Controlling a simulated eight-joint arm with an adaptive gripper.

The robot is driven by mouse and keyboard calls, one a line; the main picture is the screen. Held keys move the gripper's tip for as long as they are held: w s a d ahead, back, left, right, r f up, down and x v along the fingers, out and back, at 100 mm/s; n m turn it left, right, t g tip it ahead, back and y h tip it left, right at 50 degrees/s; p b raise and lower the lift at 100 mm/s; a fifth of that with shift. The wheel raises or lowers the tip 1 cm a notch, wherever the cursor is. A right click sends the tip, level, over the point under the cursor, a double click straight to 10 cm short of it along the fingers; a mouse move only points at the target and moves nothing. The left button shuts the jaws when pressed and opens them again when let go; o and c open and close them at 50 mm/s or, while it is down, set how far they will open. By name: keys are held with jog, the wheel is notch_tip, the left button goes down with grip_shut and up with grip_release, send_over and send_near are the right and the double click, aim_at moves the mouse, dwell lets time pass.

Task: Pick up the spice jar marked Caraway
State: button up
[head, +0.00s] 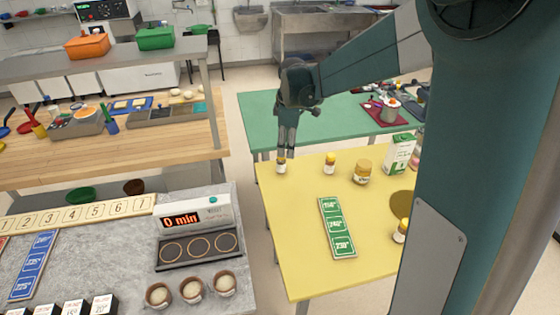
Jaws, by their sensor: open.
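A small spice jar (281,167) with a white body stands upright near the yellow table's back left corner. My gripper (284,152) points down right over it, its fingertips at the jar's top. I cannot tell whether the fingers are around the jar or just above it. My gripper is open. A larger jar with a yellow lid (361,172) stands farther right. Another yellow-lidded jar (401,231) is partly hidden behind my arm. The labels are too small to read, so I cannot tell which is Caraway.
The yellow table (285,240) also holds a green number strip (337,228) and a green-white carton (398,154). A green table (262,118) stands behind. The grey counter at left holds a timer box (195,216) and several dough cups. The yellow table's left front is clear.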

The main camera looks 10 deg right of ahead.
aim_at(281, 165)
jog(key=w+f+n, duration=0.1)
jog(key=w+f, duration=0.2)
jog(key=w+f+n+g+p, duration=0.1)
jog(key=w+f, duration=0.2)
jog(key=f, duration=0.1)
jog(key=w+f+n+p, duration=0.1)
jog(key=w+f+n, duration=0.1)
jog(key=w+f, duration=0.1)
jog(key=shift+w+d+f+g, duration=0.15)
jog(key=shift+w+d+g, duration=0.05)
jog(key=shift+w+g, duration=0.25)
jog(key=shift+w+f+n+p, duration=0.3)
jog(key=shift+w+f+n, duration=0.15)
jog(key=shift+f, duration=0.45)
jog(key=shift+f, duration=0.1)
jog(key=shift+f, duration=1.2)
jog(key=shift+f, duration=0.1)
jog(key=shift+a+f+b, duration=0.1)
jog(key=shift+f+b, duration=0.3)
jog(key=shift+f, duration=2.1)
jog(key=c, duration=1)
